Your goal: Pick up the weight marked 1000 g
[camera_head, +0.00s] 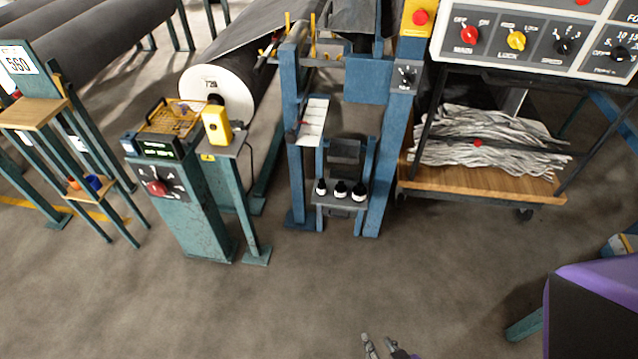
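Three small dark knobbed objects with white bands, which may be the weights, stand upright in a row on a small shelf of the blue stand (379,190). They are the left one (321,187), the middle one (341,189) and the right one (359,192). Any markings on them are too small to read, so I cannot tell which is 1000 g. My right gripper (379,342) shows only its fingertips at the bottom edge, apart from each other with nothing between them, far from the shelf. My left gripper is out of view.
A green pedestal (190,205) with a red knob stands left of the blue stand. A wooden-decked cart (480,187) with grey strips stands to its right, below a control panel (535,40). Large grey rolls lie behind. The floor (290,290) in front is clear.

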